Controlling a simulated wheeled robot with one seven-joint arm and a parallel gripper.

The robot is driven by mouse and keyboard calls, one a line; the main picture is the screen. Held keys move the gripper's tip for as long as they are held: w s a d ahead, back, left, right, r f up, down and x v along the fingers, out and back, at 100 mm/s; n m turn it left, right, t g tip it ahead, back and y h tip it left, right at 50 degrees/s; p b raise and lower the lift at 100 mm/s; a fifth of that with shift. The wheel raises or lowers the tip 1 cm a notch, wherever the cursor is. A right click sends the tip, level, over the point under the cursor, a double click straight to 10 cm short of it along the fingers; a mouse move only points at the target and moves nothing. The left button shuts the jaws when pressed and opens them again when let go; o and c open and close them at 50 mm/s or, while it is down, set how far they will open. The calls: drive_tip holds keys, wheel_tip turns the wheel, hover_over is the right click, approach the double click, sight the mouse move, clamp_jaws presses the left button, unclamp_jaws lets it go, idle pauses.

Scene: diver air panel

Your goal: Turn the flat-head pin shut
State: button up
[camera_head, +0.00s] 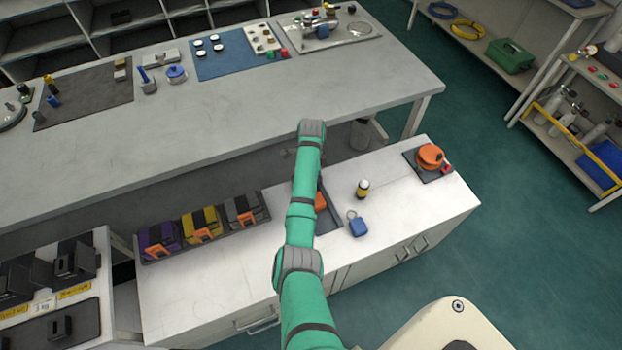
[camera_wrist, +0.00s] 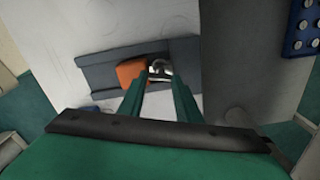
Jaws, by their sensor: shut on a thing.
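In the wrist view, an orange block (camera_wrist: 131,72) sits on a dark grey plate (camera_wrist: 98,70) on the white cabinet top. The flat-head pin (camera_wrist: 160,68) appears as a small metal piece just right of the block. My gripper (camera_wrist: 160,82) has both green fingers reaching to the pin and is shut on it. The fingers partly cover the pin, so its turned angle cannot be read. In the head view, my arm hides the gripper and the pin; part of the orange block (camera_head: 320,201) and plate (camera_head: 331,221) show beside the arm.
On the same cabinet top, a yellow-and-black small cylinder (camera_head: 362,188) and a blue padlock-like tag (camera_head: 357,227) stand right of the plate. An orange round valve (camera_head: 430,157) is farther right. Purple, yellow and grey units (camera_head: 201,223) stand left. A long grey bench (camera_head: 250,110) lies behind.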

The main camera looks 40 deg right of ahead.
drive_tip(key=m, duration=0.5)
drive_tip(key=shift+w+d+r+m, duration=0.1)
drive_tip(key=shift+w+r+m, duration=0.05)
drive_tip(key=shift+r+m, duration=0.15)
drive_tip(key=shift+w+m, duration=0.1)
drive_tip(key=shift+m, duration=1.8)
drive_tip(key=shift+w+f, duration=0.1)
drive_tip(key=shift+s, duration=0.2)
drive_tip(key=o, duration=1)
drive_tip(key=shift+s, duration=0.1)
drive_tip(key=shift+o, duration=0.2)
drive_tip(key=shift+f, duration=0.1)
